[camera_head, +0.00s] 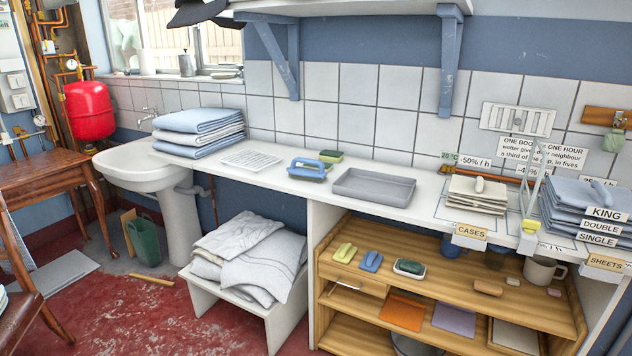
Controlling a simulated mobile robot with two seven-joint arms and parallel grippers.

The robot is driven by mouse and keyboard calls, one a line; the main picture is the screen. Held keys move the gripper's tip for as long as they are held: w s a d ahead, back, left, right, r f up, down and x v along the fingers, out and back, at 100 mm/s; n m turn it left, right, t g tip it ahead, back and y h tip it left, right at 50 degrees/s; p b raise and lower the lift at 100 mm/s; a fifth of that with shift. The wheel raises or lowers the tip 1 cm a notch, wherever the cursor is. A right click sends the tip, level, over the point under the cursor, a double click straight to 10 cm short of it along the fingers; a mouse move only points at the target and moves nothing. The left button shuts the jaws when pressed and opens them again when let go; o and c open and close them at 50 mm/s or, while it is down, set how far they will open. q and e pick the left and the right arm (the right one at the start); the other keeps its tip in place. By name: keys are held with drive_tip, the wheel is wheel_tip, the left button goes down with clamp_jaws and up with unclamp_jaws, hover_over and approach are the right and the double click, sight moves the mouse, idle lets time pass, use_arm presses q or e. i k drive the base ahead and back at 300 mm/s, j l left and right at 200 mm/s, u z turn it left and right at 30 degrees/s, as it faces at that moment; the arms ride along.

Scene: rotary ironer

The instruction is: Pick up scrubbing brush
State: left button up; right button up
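A blue block with a raised loop handle and a paler underside (308,168) sits on the white counter (275,188), left of the grey tray. It looks like the scrubbing brush, though its bristles are too small to make out. A green and yellow sponge (331,156) lies just behind it. Neither of my grippers shows in the head view, and nothing is seen touching the brush.
A shallow grey tray (372,187) sits right of the brush, a white draining grid (251,160) left. Folded linen (199,132) is stacked farther left. Small yellow (345,252) and blue (371,261) items lie on the wooden shelf (450,297) below. A blue bracket (277,55) hangs above the counter.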

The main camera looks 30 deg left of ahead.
sight(296, 171)
drive_tip(key=i+j, duration=0.3)
drive_tip(key=j, duration=0.15)
drive_tip(key=i+j+z, duration=0.1)
drive_tip(key=i+j, duration=0.5)
drive_tip(key=j, duration=0.3)
drive_tip(key=l+z, duration=0.05)
